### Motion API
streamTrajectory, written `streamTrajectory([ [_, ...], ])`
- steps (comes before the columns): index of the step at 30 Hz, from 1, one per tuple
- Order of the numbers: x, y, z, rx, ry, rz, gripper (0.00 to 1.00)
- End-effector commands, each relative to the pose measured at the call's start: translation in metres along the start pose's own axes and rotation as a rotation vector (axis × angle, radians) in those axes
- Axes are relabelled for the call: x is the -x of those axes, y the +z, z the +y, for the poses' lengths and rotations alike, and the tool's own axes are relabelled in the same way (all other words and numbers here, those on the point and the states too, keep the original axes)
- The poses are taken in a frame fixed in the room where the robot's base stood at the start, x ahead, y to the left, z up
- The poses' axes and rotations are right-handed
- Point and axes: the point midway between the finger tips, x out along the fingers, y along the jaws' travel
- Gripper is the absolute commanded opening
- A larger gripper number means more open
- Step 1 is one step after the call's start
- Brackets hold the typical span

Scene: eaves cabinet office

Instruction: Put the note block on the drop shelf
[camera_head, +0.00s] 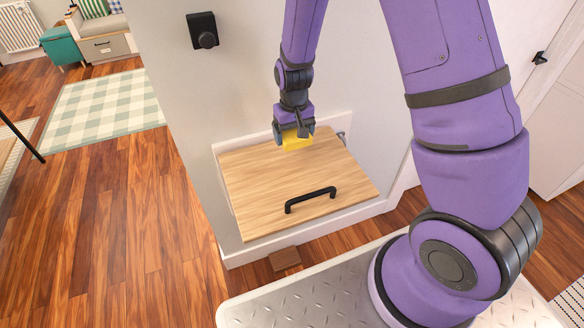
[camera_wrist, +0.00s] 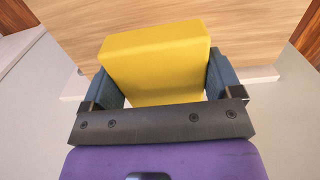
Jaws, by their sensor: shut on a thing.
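The note block (camera_head: 297,140) is a yellow block held in my gripper (camera_head: 294,134), over the back part of the wooden drop shelf (camera_head: 250,185). In the wrist view the note block (camera_wrist: 155,60) sits between the two dark fingers of my gripper (camera_wrist: 160,85), which are shut on its sides. The shelf is a light wood panel folded out from the wall, with a black bar handle on it. The wood of the shelf (camera_wrist: 240,30) also shows behind the block in the wrist view. I cannot tell whether the block touches the shelf.
The black handle (camera_head: 310,199) stands up near the shelf's front edge. The rest of the shelf top is bare. A small brown block (camera_head: 284,259) is on the floor below. A black fixture (camera_head: 202,31) is on the wall above left.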

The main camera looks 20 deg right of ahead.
Motion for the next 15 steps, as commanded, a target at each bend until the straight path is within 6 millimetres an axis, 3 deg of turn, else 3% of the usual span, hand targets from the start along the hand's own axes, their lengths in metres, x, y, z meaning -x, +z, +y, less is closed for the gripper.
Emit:
streamTrajectory([
  [5,0.013,0.021,-0.013,-0.002,-0.003,-0.001,0.59],
  [15,-0.034,0.024,-0.015,-0.004,-0.004,-0.004,0.59],
])
